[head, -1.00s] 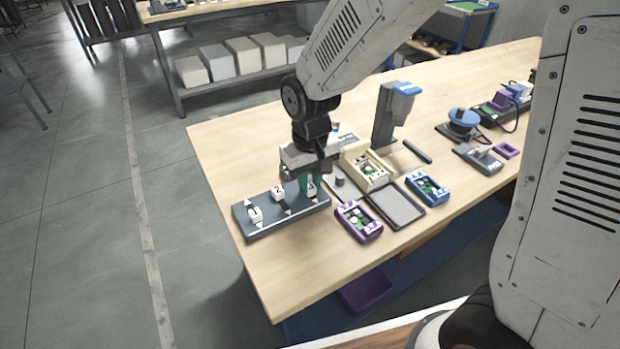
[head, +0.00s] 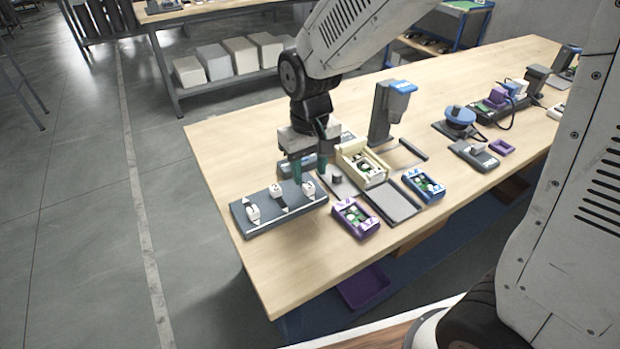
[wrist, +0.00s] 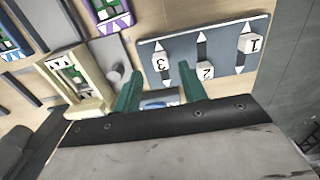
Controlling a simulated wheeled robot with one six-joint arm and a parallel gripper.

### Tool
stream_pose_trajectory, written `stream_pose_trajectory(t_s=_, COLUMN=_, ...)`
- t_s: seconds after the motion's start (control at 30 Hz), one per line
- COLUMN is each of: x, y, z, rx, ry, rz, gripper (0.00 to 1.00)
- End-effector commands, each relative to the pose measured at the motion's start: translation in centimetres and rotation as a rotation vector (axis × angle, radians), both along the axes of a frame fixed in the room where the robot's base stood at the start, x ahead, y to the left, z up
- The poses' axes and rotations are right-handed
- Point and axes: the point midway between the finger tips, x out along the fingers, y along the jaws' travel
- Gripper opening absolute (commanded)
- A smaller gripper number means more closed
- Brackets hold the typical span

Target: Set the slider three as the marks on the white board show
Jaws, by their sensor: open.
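The dark slider board (head: 262,226) lies near the table's left edge, with three white numbered sliders in slots and white triangle marks beside them. Slider three (head: 308,187) is at the board's right end. My gripper (head: 309,174) is open and empty, just behind slider three. In the wrist view its fingers (wrist: 157,84) are apart, clear of the slider. No separate white board is clearly seen.
A cream fixture (head: 350,172), a grey pad (head: 392,203), a purple tray (head: 356,230) and a blue tray (head: 424,195) stand right of the slider board. A grey stand with a blue top (head: 390,112) is behind. Bare table lies in front.

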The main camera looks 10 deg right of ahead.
Motion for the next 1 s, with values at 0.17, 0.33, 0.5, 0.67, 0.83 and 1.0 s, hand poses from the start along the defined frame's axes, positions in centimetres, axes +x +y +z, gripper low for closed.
stream_pose_trajectory(t_s=0.17, x=0.0, y=0.1, z=2.7, rx=0.001, ry=-0.002, rz=0.001, gripper=0.42)
stream_pose_trajectory(t_s=0.33, x=0.0, y=0.1, z=3.7, rx=0.000, ry=0.001, rz=0.001, gripper=0.42)
stream_pose_trajectory(t_s=0.5, x=-0.1, y=0.1, z=3.7, rx=-0.001, ry=0.002, rz=0.001, gripper=0.42)
stream_pose_trajectory(t_s=0.67, x=-0.1, y=0.1, z=3.7, rx=-0.001, ry=0.002, rz=0.001, gripper=0.42)
stream_pose_trajectory(t_s=0.83, x=-0.8, y=-0.2, z=3.5, rx=-0.011, ry=0.032, rz=0.010, gripper=0.42)
stream_pose_trajectory(t_s=1.0, x=-5.0, y=-2.5, z=4.7, rx=-0.034, ry=0.101, rz=0.006, gripper=0.42)
